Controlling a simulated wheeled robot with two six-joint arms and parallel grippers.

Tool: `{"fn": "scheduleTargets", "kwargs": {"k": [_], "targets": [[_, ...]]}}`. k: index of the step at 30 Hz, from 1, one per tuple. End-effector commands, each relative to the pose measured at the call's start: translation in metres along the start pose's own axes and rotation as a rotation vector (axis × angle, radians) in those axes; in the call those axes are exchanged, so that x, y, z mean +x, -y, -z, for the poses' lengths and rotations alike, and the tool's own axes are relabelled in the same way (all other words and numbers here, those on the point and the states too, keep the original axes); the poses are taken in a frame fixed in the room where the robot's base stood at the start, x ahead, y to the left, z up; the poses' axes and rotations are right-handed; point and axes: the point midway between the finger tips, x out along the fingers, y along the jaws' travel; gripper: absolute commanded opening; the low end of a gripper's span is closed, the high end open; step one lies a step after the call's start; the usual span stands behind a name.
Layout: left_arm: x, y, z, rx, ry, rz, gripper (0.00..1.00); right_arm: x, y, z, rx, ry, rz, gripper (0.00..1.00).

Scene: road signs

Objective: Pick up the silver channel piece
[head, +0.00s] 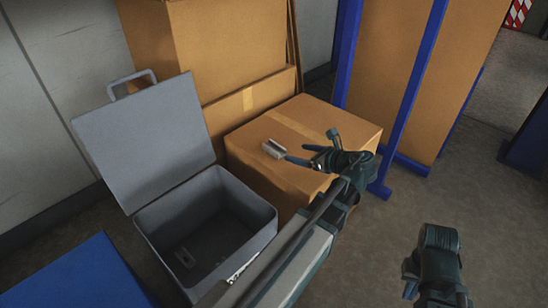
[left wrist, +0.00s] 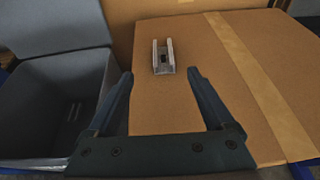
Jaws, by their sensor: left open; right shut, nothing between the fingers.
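The silver channel piece (head: 273,149) lies on top of a closed cardboard box (head: 345,118), near its left edge. In the left wrist view the channel piece (left wrist: 163,57) is a short U-shaped piece with its open side up and a dark spot inside. My left gripper (head: 297,153) is open above the box top, just short of the channel piece. In the left wrist view the piece shows ahead of the gap between my left fingers (left wrist: 163,75), with nothing between them. My right gripper (head: 409,281) is shut and empty, low at the right over the floor.
An open grey toolbox (head: 262,212) with its lid raised stands left of the box; a small piece (head: 184,257) lies inside. Taller cardboard boxes (head: 225,45) stand behind. A blue rack post (head: 412,75) rises behind right. A blue surface (head: 75,275) is at lower left.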

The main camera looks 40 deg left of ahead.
Motion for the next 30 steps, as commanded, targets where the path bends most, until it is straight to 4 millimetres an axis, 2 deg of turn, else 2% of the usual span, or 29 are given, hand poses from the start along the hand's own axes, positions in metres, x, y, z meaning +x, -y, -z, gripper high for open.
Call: {"fn": "scheduleTargets", "kwargs": {"k": [5, 12, 18, 30], "targets": [[0.009, 0.000, 0.001, 0.001, 0.001, -0.002, 0.86, 0.004, 0.000, 0.000, 0.001, 0.000, 0.000, 0.00], [0.055, 0.000, 0.003, -0.001, 0.000, -0.005, 0.86, 0.023, 0.002, 0.001, 0.005, 0.000, 0.000, 0.00], [0.080, 0.001, 0.001, -0.001, 0.000, -0.002, 0.86, 0.032, 0.003, 0.002, 0.008, 0.000, 0.000, 0.00], [0.092, 0.002, 0.001, -0.001, 0.000, -0.001, 0.86, 0.036, 0.004, 0.002, 0.009, 0.000, 0.000, 0.00]]}}
